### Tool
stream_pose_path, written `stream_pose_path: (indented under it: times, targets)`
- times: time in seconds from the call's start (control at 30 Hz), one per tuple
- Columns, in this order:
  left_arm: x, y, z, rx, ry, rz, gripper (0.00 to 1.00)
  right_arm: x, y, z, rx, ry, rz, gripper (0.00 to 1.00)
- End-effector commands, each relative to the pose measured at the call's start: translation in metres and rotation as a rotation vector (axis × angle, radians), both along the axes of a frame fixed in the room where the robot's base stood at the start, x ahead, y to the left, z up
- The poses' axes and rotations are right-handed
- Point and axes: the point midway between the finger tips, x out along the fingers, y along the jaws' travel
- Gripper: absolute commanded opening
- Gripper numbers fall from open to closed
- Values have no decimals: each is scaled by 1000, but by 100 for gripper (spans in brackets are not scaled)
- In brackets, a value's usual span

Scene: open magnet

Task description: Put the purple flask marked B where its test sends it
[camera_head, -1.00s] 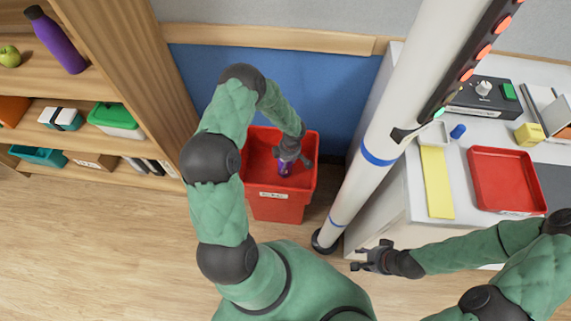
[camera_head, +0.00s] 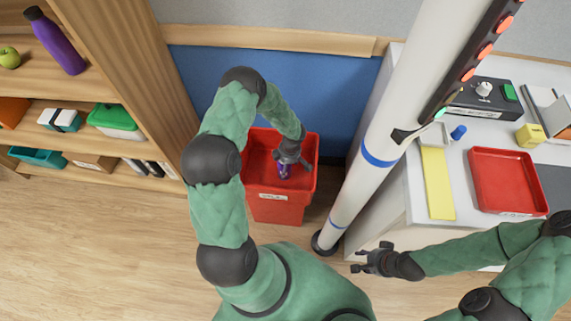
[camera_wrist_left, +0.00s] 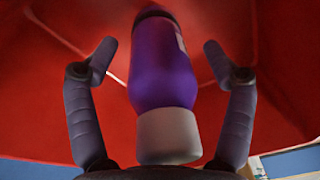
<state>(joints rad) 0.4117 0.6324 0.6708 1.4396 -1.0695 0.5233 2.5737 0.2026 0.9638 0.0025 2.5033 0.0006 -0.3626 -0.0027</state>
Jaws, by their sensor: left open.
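A purple flask (camera_head: 284,171) with a grey cap is inside the red bin (camera_head: 280,206) in the head view. In the left wrist view the flask (camera_wrist_left: 162,75) stands between the fingers with its cap toward me, and a gap shows on both sides. A pale label shows at its edge, but I cannot read a letter. My left gripper (camera_head: 289,160) is open, reaching into the bin around the flask; it also shows in the left wrist view (camera_wrist_left: 160,65). My right gripper (camera_head: 366,262) is open and empty, low beside the white counter. The bin's front label is too small to read.
A wooden shelf on the left holds another purple bottle (camera_head: 56,42), a green apple (camera_head: 10,57) and several boxes. A white pole (camera_head: 372,150) with lights stands right of the bin. The white counter carries a red tray (camera_head: 508,180) and a yellow strip (camera_head: 437,183).

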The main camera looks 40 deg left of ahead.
Motion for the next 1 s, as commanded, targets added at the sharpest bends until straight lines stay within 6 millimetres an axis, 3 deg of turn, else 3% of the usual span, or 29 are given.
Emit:
stream_pose_path:
  times: [0.4, 0.6, 1.0]
  targets:
    - [6, -9, 81, 2, -4, -1, 83, 0, 0, 34, 0, 0, 0, 40]
    - [8, -12, 108, 0, -3, 0, 83, 0, 0, 43, 0, 0, 0, 40]
    - [9, -14, 118, 0, -1, 0, 83, 0, 0, 45, 0, 0, 0, 40]
